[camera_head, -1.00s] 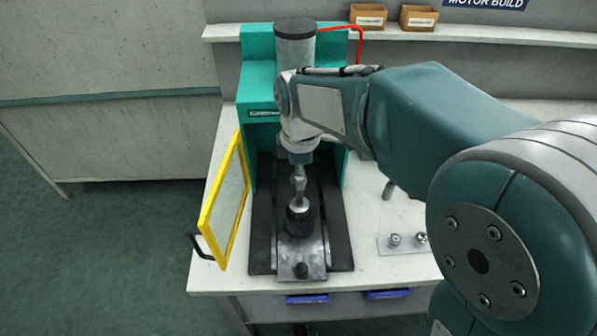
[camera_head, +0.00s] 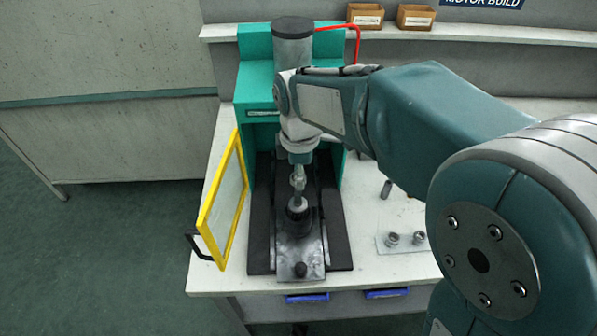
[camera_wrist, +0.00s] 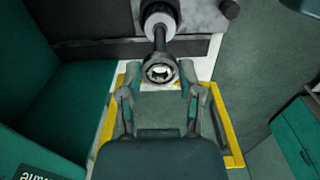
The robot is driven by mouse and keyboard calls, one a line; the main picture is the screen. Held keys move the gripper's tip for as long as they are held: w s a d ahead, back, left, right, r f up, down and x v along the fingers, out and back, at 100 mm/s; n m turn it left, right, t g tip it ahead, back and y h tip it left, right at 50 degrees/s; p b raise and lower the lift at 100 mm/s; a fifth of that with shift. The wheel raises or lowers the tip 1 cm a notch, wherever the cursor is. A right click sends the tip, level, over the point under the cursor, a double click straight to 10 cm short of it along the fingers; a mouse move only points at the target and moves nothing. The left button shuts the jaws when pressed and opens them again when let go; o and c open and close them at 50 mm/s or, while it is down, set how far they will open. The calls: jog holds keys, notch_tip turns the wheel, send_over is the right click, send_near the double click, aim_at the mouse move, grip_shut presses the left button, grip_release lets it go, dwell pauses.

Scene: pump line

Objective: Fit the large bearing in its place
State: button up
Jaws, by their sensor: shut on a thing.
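The large bearing (camera_wrist: 148,74) is a dark steel ring between my fingertips in the wrist view. My gripper (camera_head: 298,182) points down over the press bed and is shut on it. In the wrist view my gripper (camera_wrist: 160,72) has a finger on each side of the ring. A steel shaft (camera_wrist: 160,40) is in line with the ring and runs to a pale collar on a dark fixture. Whether the ring is around the shaft tip or just above it, I cannot tell. The fixture (camera_head: 299,221) stands upright on the bed plate.
The teal press (camera_head: 257,70) stands behind my gripper. Its yellow-framed guard (camera_head: 222,200) is swung open at the left. A clear plate with small metal parts (camera_head: 405,240) and a grey cylinder (camera_head: 386,189) are at the right. Two bins (camera_head: 365,15) sit on the shelf.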

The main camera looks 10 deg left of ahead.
aim_at(299, 201)
jog(key=shift+f, duration=2.7)
dwell(0.5)
jog(key=o, duration=0.9)
jog(key=shift+o, duration=0.2)
jog(key=shift+o, duration=0.9)
jog(key=shift+r, duration=2.5)
